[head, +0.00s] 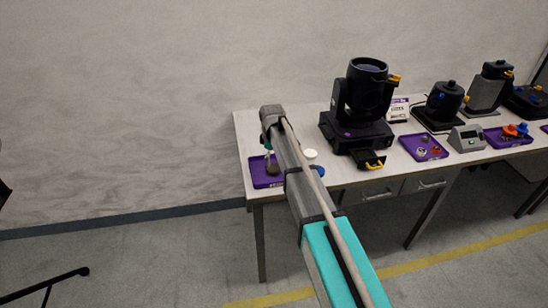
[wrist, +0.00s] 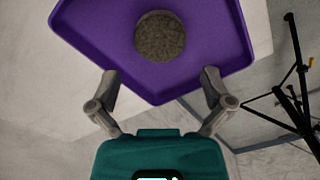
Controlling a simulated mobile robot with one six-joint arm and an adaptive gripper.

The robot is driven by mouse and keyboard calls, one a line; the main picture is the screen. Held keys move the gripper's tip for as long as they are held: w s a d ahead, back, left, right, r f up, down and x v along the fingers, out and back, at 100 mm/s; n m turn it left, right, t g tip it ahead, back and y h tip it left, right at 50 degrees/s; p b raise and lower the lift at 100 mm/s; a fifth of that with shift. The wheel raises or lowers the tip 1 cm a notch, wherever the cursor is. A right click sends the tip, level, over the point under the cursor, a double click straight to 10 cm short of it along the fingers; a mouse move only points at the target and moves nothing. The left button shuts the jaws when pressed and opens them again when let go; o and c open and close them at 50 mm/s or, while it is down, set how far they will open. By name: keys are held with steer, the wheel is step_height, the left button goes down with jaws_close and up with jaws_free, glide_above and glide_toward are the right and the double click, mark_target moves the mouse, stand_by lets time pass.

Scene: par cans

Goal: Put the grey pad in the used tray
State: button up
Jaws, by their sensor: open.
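The grey pad (wrist: 160,36) is a round, rough, dark grey disc. In the wrist view it lies within the outline of a purple tray (wrist: 95,22), near the middle of the part in view. In the head view the pad (head: 272,169) shows as a small dark shape over the purple tray (head: 259,180) at the table's left end. My gripper (wrist: 159,75) is open and empty, its two fingers spread apart over the tray's near edge. The pad is ahead of the fingertips and apart from them. In the head view my arm hides most of the gripper.
A tall black lamp (head: 364,105) stands right of my arm on the table (head: 345,172). A white round piece (head: 311,154) and a blue piece (head: 319,172) lie beside the arm. Another purple tray (head: 413,143) holds small parts. A black stand (wrist: 295,100) is on the floor.

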mark_target(273, 168)
step_height(273, 168, up, 7)
steer(key=p, duration=0.6)
steer(key=shift+r+p, duration=0.15)
steer(key=shift+p, duration=0.15)
stand_by(0.5)
steer(key=shift+d, duration=0.1)
steer(key=s+d+m, duration=1.4)
steer(key=s+d, duration=1)
steer(key=s, duration=0.2)
steer(key=shift+s, duration=0.2)
steer(key=shift+c, duration=0.3)
